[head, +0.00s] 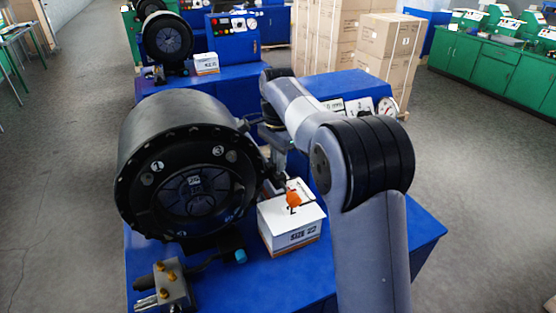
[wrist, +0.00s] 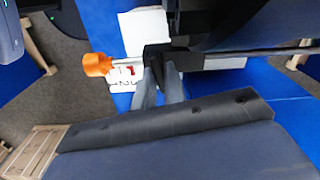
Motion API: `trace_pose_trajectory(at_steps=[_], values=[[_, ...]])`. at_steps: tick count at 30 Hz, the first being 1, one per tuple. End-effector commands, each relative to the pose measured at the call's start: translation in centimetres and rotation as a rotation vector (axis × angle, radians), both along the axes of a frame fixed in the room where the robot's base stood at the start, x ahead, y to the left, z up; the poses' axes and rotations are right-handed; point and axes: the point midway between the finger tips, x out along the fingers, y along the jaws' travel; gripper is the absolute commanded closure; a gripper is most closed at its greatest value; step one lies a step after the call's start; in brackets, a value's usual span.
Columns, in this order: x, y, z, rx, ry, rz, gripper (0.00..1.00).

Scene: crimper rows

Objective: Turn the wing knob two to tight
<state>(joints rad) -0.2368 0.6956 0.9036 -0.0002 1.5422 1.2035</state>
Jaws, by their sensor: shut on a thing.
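A large black crimper (head: 180,125) with a round ringed face stands on the blue bench in the head view. Round marks 1 and 3 show on its face. An orange knob (head: 294,198) shows by the crimper's right side, in front of a white box; it also shows in the wrist view (wrist: 97,65) at the end of a pale shaft. My gripper (wrist: 158,62) is shut on a dark piece (wrist: 157,52) on that shaft, beside the orange knob. I cannot tell whether this piece is wing knob two.
The white box (head: 291,236) marked SIZE stands close right of the crimper. A metal block with brass fittings (head: 165,286) is at the bench's front left. A gauge panel (head: 362,106) is behind my arm. Another crimper (head: 167,38) and stacked cartons (head: 380,45) stand further back.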

Motion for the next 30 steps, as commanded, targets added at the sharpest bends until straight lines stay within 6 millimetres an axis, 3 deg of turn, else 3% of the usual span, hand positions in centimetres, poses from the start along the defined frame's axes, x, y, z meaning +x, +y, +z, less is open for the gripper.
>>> trace_pose_trajectory(at_steps=[12, 29, 30], values=[[-0.03, 0.03, -0.08, 0.001, 0.003, -0.195, 1.0], [-0.03, 0.03, -0.09, 0.001, 0.003, -0.225, 1.0], [-0.03, 0.03, -0.09, 0.001, 0.003, -0.224, 0.88]])
